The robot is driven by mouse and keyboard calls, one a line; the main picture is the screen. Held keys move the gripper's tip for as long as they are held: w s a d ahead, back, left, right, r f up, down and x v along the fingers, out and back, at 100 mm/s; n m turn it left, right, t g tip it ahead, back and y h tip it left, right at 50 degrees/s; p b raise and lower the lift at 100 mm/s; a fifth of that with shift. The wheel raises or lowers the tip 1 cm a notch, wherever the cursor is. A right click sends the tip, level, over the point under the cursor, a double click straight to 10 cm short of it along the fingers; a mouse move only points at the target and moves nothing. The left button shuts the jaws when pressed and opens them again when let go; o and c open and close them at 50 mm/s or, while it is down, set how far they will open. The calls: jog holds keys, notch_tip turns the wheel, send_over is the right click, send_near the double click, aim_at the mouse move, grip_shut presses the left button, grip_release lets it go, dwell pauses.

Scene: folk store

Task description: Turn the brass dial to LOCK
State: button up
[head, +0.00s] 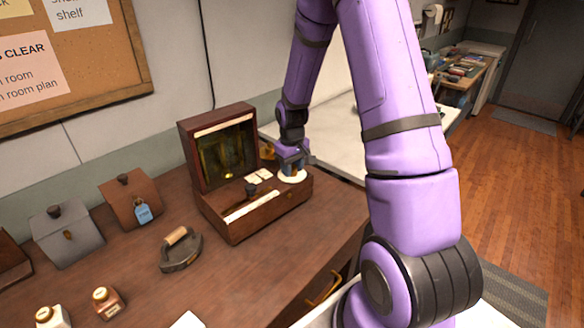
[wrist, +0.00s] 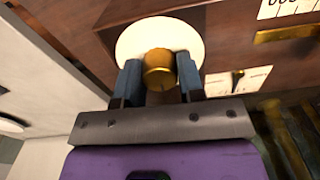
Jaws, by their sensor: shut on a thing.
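The brass dial (wrist: 160,69) sits on a round white plate (wrist: 133,38) in the wrist view. My gripper (wrist: 160,80) has its two blue-grey fingers on either side of the dial and is shut on it. In the head view, my gripper (head: 291,168) reaches down to the round white plate (head: 293,177) at the right end of an open wooden box (head: 262,216). The dial is hidden behind my fingers there. I cannot read any LOCK marking or which way the dial points.
The box's raised lid (head: 186,140) stands just left of my gripper. A flat iron (head: 181,251), a brown box with a blue tag (head: 142,211), a grey box (head: 67,238) and small bottles (head: 107,302) stand on the wooden table to the left. A pale counter (head: 335,140) lies behind.

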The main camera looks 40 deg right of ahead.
jog(key=shift+n, duration=0.3)
jog(key=o, duration=0.9)
jog(key=shift+r, duration=0.1)
notch_tip(320, 180, up, 11)
jog(key=shift+f, duration=0.2)
dwell(0.5)
